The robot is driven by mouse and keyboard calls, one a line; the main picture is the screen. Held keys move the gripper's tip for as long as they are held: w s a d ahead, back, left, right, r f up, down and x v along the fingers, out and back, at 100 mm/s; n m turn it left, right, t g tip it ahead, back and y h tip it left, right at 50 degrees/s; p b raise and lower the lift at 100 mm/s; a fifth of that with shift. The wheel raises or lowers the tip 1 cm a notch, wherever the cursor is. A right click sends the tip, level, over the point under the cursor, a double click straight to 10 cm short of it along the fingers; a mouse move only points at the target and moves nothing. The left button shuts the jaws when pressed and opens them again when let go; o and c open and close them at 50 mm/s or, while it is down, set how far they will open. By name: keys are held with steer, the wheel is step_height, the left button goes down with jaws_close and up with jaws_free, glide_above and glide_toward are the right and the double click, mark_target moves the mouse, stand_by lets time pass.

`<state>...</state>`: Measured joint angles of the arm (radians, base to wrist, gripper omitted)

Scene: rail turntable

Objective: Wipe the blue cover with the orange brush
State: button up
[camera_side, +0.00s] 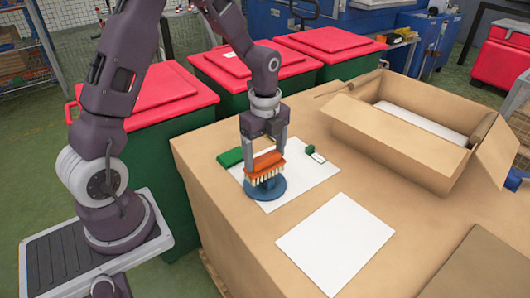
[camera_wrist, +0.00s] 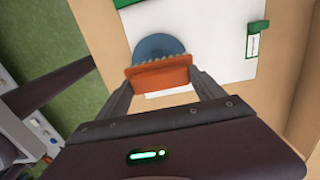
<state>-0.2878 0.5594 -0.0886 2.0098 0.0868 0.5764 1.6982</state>
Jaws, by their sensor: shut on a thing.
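The orange brush (camera_side: 265,163) has pale bristles pointing down. My gripper (camera_side: 265,146) is shut on its orange back, and the brush is held over the blue cover. The brush (camera_wrist: 160,78) also shows between my fingers in the wrist view. The blue cover (camera_side: 266,190) is a round disc on a white sheet (camera_side: 305,178) on the cardboard surface. In the wrist view the cover (camera_wrist: 158,46) is partly hidden behind the brush. The bristles look at or just above the cover; I cannot tell whether they touch.
A green block (camera_side: 230,158) lies left of the brush. A small green and white item (camera_side: 315,154) lies on the sheet's right side. A second white sheet (camera_side: 335,243) lies in front. An open cardboard box (camera_side: 400,130) stands right. Red-lidded bins (camera_side: 250,65) stand behind.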

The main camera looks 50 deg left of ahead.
mark_target(271, 181)
steer(key=shift+f, duration=0.4)
steer(key=shift+d, duration=1.25)
steer(key=shift+a, duration=2.5)
steer(key=shift+d+r, duration=0.1)
steer(key=shift+d, duration=2.4)
step_height(271, 181, up, 8)
